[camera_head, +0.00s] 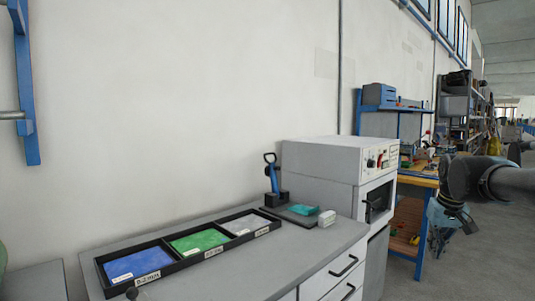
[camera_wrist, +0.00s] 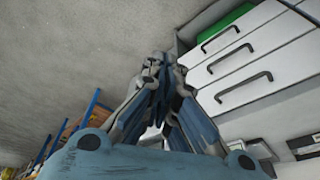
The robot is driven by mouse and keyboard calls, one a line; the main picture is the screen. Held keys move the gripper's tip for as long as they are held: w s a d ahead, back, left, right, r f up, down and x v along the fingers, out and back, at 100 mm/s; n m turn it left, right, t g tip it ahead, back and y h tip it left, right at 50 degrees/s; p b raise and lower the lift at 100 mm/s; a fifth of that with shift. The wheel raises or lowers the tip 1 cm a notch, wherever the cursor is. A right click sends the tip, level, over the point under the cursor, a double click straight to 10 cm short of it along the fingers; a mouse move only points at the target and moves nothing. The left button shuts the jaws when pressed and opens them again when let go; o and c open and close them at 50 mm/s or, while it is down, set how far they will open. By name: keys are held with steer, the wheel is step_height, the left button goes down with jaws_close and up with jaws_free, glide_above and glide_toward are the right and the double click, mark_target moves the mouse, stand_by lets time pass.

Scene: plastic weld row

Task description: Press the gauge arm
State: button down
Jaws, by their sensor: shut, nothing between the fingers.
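The gauge (camera_head: 273,183) stands upright on the grey bench, against the wall side. Its blue arm ends in a black loop handle at the top, and its foot is a dark base. My gripper (camera_head: 468,226) hangs at the right of the head view, well away from the gauge and in front of the wooden workbench. In the wrist view my gripper (camera_wrist: 166,62) has its fingers together with nothing between them. The gauge does not show in the wrist view.
A black tray (camera_head: 100,264) with blue, green and light grey compartments lies on the bench (camera_head: 225,270). A teal piece (camera_head: 304,210) and a small white block (camera_head: 327,219) lie near the gauge. A white oven-like machine (camera_head: 330,160) stands behind. Floor beside my arm is clear.

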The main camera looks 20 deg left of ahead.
steer(key=w+a+r+n+y, duration=0.1)
steer(key=w+a+r+n, duration=0.1)
steer(key=w+a+r, duration=0.55)
steer(key=w+a+r+n, duration=0.1)
steer(key=w+a+r, duration=0.4)
steer(key=w+r, duration=0.45)
steer(key=w+a+r+n+y, duration=0.1)
steer(key=w+a+r, duration=0.3)
steer(key=w+a, duration=0.3)
steer(key=w+a+r+n+y, duration=0.1)
steer(key=w+a+r+n, duration=0.1)
steer(key=w+a+r, duration=0.55)
steer(key=w+a+n+y, duration=0.1)
steer(key=w+a+n, duration=0.1)
steer(key=a, duration=1.8)
steer(key=w+a+n+y, duration=0.2)
steer(key=w+a+n, duration=0.1)
steer(key=a, duration=1.8)
steer(key=shift+f, duration=0.3)
steer(key=shift+w+a, duration=0.1)
steer(key=shift+a, duration=0.05)
